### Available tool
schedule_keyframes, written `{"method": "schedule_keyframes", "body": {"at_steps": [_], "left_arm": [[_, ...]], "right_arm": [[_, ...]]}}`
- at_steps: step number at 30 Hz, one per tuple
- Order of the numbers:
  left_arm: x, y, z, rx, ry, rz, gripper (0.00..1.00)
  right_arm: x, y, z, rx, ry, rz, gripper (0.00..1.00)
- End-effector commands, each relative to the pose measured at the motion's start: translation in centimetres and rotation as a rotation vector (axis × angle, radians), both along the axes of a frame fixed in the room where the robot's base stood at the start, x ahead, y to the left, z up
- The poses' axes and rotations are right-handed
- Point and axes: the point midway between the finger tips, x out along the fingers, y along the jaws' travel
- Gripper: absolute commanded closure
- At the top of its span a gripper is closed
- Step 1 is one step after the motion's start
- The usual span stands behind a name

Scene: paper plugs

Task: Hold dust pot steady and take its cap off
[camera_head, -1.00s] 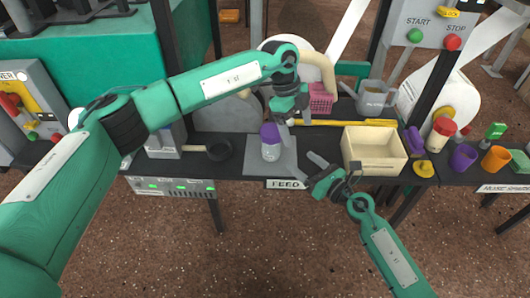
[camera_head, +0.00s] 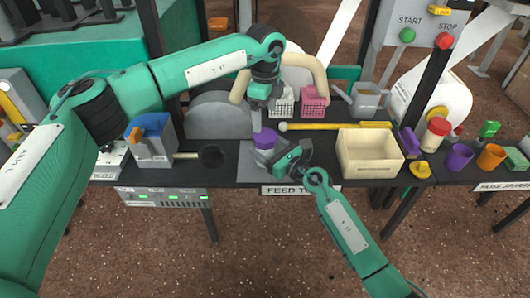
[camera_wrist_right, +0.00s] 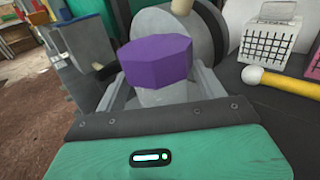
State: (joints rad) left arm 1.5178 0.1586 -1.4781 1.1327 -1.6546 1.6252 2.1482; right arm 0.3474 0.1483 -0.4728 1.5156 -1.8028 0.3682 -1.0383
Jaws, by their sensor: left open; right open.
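The dust pot is upright on the grey feed plate, with a pale body (camera_wrist_right: 166,97) and a purple cap (camera_head: 265,139). In the right wrist view the many-sided cap (camera_wrist_right: 156,60) is on the pot. My right gripper (camera_head: 273,159) is open low at the pot's front right. Its two fingers stand on either side of the pale body, below the cap; contact cannot be told. My left gripper (camera_head: 262,112) is open and points down just above the cap. Its fingertips are hard to make out. The lower body is partly hidden by my right gripper.
A cream box (camera_head: 369,165) stands right of the plate. A yellow rod (camera_head: 345,126) with a white ball end lies behind. White (camera_head: 283,104) and pink (camera_head: 314,100) baskets stand at the back. A dark round-headed tool (camera_head: 211,156) lies left.

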Motion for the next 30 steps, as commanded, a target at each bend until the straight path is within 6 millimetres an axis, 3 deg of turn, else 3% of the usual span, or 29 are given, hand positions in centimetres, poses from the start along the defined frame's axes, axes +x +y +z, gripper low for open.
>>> {"method": "schedule_keyframes", "body": {"at_steps": [6, 17, 27, 30], "left_arm": [[0.0, 0.0, 0.0, -0.001, 0.0, 0.0, 0.16], [0.0, 0.0, 0.0, -0.001, 0.0, -0.001, 0.16], [0.0, 0.0, 0.0, -0.001, 0.0, -0.001, 0.16], [0.0, 0.0, 0.0, -0.001, 0.0, -0.01, 0.16]], "right_arm": [[1.6, 1.5, 0.0, 0.001, -0.001, 0.0, 0.29], [1.8, 1.8, 0.0, 0.0, 0.0, 0.0, 0.31], [1.8, 1.8, 0.0, 0.0, 0.0, 0.0, 0.98], [1.8, 1.8, 0.0, 0.0, 0.0, 0.0, 1.0]]}}
